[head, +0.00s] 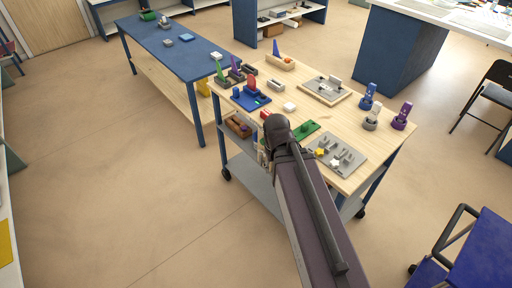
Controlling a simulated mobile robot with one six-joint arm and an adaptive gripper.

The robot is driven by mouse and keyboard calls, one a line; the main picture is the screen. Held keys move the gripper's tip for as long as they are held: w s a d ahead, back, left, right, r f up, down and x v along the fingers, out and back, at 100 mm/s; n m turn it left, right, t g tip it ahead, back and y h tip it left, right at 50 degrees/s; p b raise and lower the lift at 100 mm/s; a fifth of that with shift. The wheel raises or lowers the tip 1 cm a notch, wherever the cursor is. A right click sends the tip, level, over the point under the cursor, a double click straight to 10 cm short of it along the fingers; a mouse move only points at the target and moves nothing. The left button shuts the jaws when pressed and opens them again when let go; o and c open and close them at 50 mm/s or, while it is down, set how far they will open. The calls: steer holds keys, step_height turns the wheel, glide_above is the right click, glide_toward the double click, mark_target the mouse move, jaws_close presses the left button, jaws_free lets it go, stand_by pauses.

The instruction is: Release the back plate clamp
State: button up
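I cannot tell for sure which fixture is the back plate clamp. Toward the back of the wooden-topped cart (365,108) lies a grey plate in a wooden frame (313,94), with small light blocks on it. At the cart's left is a blue base (240,102) with an upright red part (251,84). Nearer me is a grey plate (352,168) with small upright grey parts, a yellow star-shaped piece and a white one. My arm reaches over the cart's near edge and hides part of the top. My gripper does not show clearly; my own arm covers that area.
A green plate (312,127) lies beside my arm. Purple (402,115) and blue (368,96) upright fixtures stand at the cart's right. A wooden tray (234,128) sits below the top. A blue bench (185,53) stands behind left. Floor at left is clear.

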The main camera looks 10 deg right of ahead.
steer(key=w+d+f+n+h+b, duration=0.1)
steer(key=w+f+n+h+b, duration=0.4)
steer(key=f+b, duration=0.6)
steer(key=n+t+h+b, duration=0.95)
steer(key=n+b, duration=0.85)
steer(key=b, duration=1.4)
glide_toward(260, 158)
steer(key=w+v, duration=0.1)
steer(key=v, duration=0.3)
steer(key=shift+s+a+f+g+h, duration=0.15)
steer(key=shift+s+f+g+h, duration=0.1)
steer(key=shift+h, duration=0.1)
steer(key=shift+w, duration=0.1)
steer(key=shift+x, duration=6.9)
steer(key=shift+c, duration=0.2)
